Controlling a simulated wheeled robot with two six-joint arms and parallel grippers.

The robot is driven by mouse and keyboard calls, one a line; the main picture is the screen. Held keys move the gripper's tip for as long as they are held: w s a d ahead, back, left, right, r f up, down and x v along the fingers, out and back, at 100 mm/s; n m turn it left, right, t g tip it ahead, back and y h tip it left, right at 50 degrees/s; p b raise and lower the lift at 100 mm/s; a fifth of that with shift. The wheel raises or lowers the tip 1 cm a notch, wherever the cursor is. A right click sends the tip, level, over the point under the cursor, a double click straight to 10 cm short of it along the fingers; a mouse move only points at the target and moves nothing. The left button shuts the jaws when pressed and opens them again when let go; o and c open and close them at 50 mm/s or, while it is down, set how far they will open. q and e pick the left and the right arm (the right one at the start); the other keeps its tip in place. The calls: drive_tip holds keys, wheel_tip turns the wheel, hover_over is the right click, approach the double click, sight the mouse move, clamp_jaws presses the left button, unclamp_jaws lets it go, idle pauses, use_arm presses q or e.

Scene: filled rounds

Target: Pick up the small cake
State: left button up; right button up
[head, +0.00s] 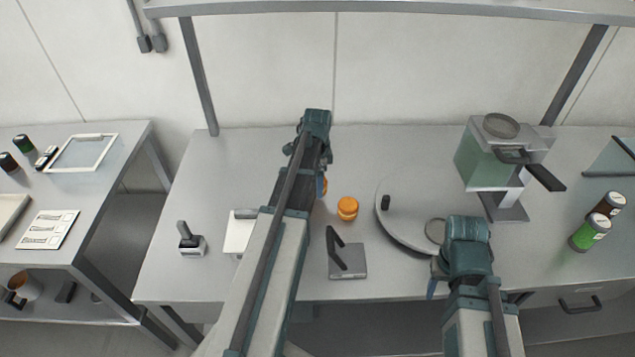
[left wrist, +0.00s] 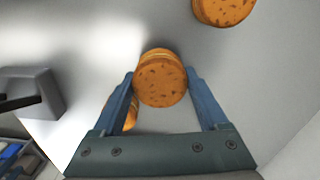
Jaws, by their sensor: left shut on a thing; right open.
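My left gripper (left wrist: 160,74) is shut on a small round orange-brown cake (left wrist: 160,88), with one blue finger on each side of it. A sliver of another orange round (left wrist: 131,117) shows beside the left finger, and a further cake (left wrist: 222,10) lies at the top right of the left wrist view. In the head view my left arm hides most of that gripper; an orange edge (head: 325,186) shows beside the arm. An orange cake (head: 348,208) sits on the table to its right. My right gripper (head: 436,284) is open, low at the right and partly hidden by its own wrist.
A round grey disc (head: 400,228) lies right of the cakes, with a green-filled dispenser (head: 483,165) behind it. A grey block with a black handle (head: 348,262) stands in front. A small handled block (head: 191,244) and white board (head: 238,236) are left.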

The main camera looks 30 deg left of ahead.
use_arm(q)
wheel_tip(320, 180, up, 7)
drive_tip(key=p, duration=0.5)
drive_tip(key=shift+f, duration=0.15)
use_arm(e)
wheel_tip(320, 180, up, 7)
drive_tip(key=shift+f, duration=0.15)
use_arm(q)
drive_tip(key=shift+d+f, duration=0.1)
use_arm(e)
drive_tip(key=shift+f, duration=0.1)
